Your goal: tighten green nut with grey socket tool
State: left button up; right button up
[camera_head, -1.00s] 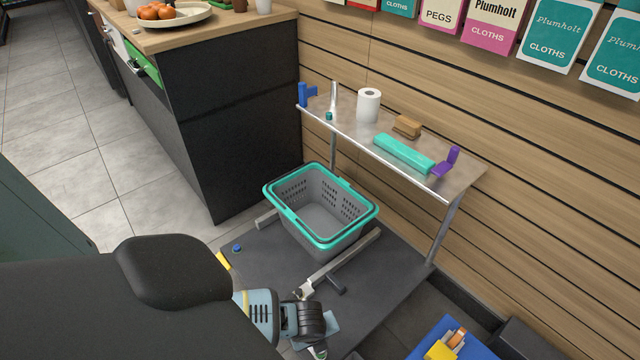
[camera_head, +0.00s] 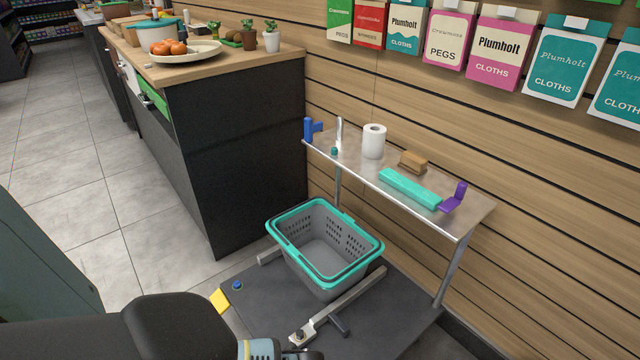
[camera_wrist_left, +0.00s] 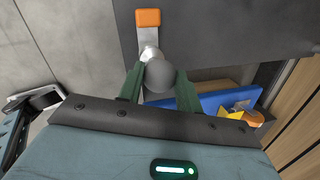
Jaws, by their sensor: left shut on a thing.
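In the left wrist view, my left gripper (camera_wrist_left: 160,88) has its two dark green fingers closed on the rounded grey end of the grey socket tool (camera_wrist_left: 161,76). A silver part (camera_wrist_left: 149,52) shows just beyond that end, in line with a light metal bar that has an orange block (camera_wrist_left: 148,18) on it. I cannot tell whether the tool touches the bar. I cannot make out the green nut in either view. In the head view, my left arm comes in at the bottom left and its fingers are cut off by the lower edge.
A grey basket with a teal rim (camera_head: 300,268) stands on a dark base (camera_head: 262,307) under a metal shelf (camera_head: 463,225). The shelf holds a paper roll (camera_head: 373,142), a brown block (camera_head: 413,162) and a teal bar (camera_head: 409,188). A blue bin (camera_wrist_left: 215,100) lies near the gripper.

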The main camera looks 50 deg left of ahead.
pick_arm(q)
jog(key=shift+d+n, duration=0.15)
jog(key=shift+n, duration=1.05)
jog(key=n+y, duration=0.1)
jog(key=n, duration=0.2)
jog(key=shift+g, duration=0.3)
jog(key=shift+n, duration=1.1)
jog(key=n+g, duration=0.1)
jog(key=n, duration=0.2)
jog(key=shift+y, duration=0.3)
jog(key=shift+n, duration=0.3)
jog(key=shift+d+n, duration=0.1)
jog(key=shift+n, duration=0.3)
jog(key=n+g, duration=0.1)
jog(key=n, duration=0.3)
jog(key=shift+n, duration=0.4)
